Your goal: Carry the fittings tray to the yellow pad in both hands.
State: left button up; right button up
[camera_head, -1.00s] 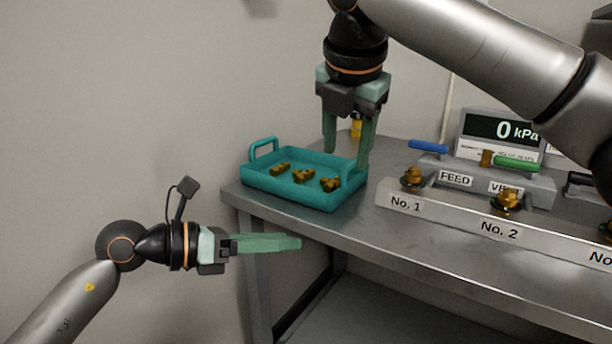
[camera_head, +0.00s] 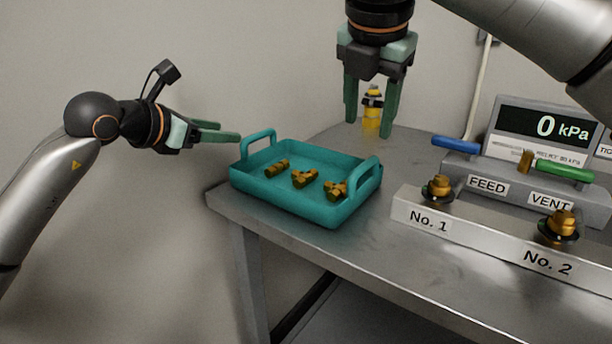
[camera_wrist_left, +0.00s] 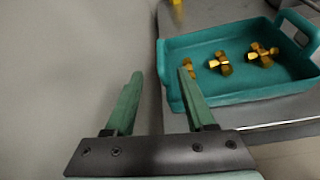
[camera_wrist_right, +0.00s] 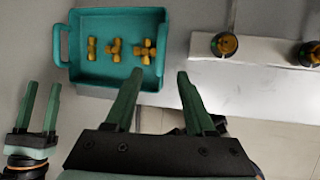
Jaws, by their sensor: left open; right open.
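The teal fittings tray (camera_head: 285,201) sits near the table's left corner with several brass fittings (camera_head: 304,178) inside. It has a raised left handle (camera_head: 259,136) and a raised right handle (camera_head: 376,165). My left gripper (camera_head: 229,131) is open just left of the left handle, apparently not touching it. The left wrist view shows the tray (camera_wrist_left: 240,98) to the right of its fingers. I see no yellow pad.
A yellow cylindrical object (camera_head: 372,108) stands on the table (camera_head: 330,262) behind the tray. To the right are a rail (camera_head: 470,237) labelled No. 1 and No. 2, a FEED/VENT block (camera_head: 520,187) and a pressure display (camera_head: 545,128). A wall is behind.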

aim_at(260, 136)
pick_arm(q)
jog(key=x, duration=1.2)
jog(key=shift+w+d, duration=0.1)
pick_arm(e)
jog(key=x, duration=1.2)
jog(key=shift+f, duration=0.15)
pick_arm(q)
jog(key=shift+f, duration=0.1)
grip_shut()
pick_arm(e)
grip_shut()
